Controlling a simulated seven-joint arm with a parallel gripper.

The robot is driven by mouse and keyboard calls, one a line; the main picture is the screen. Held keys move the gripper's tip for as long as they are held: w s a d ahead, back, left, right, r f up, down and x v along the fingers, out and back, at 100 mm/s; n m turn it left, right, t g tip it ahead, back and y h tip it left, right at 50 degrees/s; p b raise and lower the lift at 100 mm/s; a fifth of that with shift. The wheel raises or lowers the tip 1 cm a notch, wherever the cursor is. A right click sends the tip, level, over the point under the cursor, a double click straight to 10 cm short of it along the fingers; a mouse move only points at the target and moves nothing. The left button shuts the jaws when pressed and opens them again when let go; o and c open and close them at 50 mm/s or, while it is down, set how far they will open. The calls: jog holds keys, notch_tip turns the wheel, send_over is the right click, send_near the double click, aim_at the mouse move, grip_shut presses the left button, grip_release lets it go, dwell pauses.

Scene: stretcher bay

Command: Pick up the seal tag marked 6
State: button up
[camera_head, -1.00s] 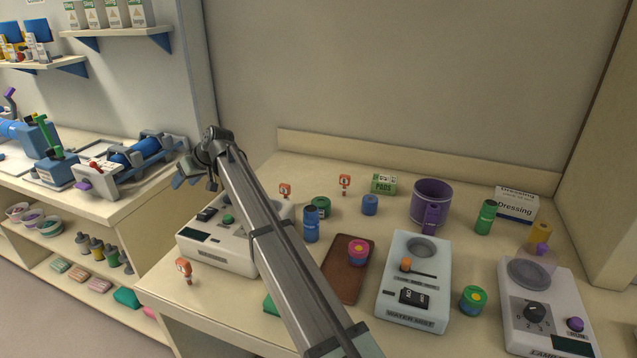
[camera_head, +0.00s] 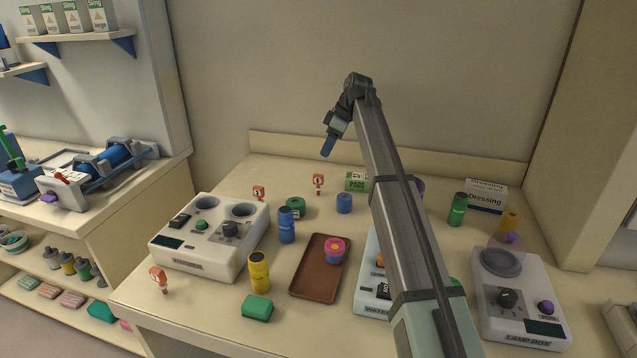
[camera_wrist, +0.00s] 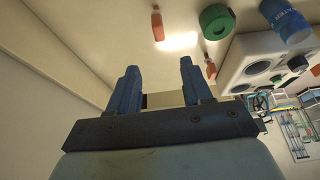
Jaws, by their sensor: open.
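Three small orange-and-white tags stand on the counter: one at the back middle (camera_head: 318,184), one behind the left white device (camera_head: 259,193), one at the front left (camera_head: 158,278). Their marks are too small to read, so I cannot tell which is 6. My gripper (camera_head: 328,148) is raised above the back of the counter, above the back middle tag in the picture, and touches nothing. In the wrist view my gripper (camera_wrist: 160,66) is open and empty. Two orange tags show beyond the fingers, one at the top (camera_wrist: 157,25) and one further right (camera_wrist: 210,67).
A white two-dial device (camera_head: 190,262), green ring (camera_head: 296,207), blue bottle (camera_head: 286,226), yellow bottle (camera_head: 259,272) and brown tray (camera_head: 312,282) stand nearby. A green pads box (camera_head: 357,181) is right of the back middle tag. The back wall is close behind. My arm hides part of the water device.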

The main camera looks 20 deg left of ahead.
aim_at(319, 175)
jog(key=x, duration=0.5)
jog(key=d+x, duration=0.1)
jog(key=x, duration=0.2)
jog(key=shift+w+a+f, duration=0.1)
jog(key=shift+a+f, duration=0.1)
jog(key=shift+f, duration=0.3)
jog(key=shift+d+x, duration=0.2)
jog(key=shift+x, duration=2.35)
grip_shut()
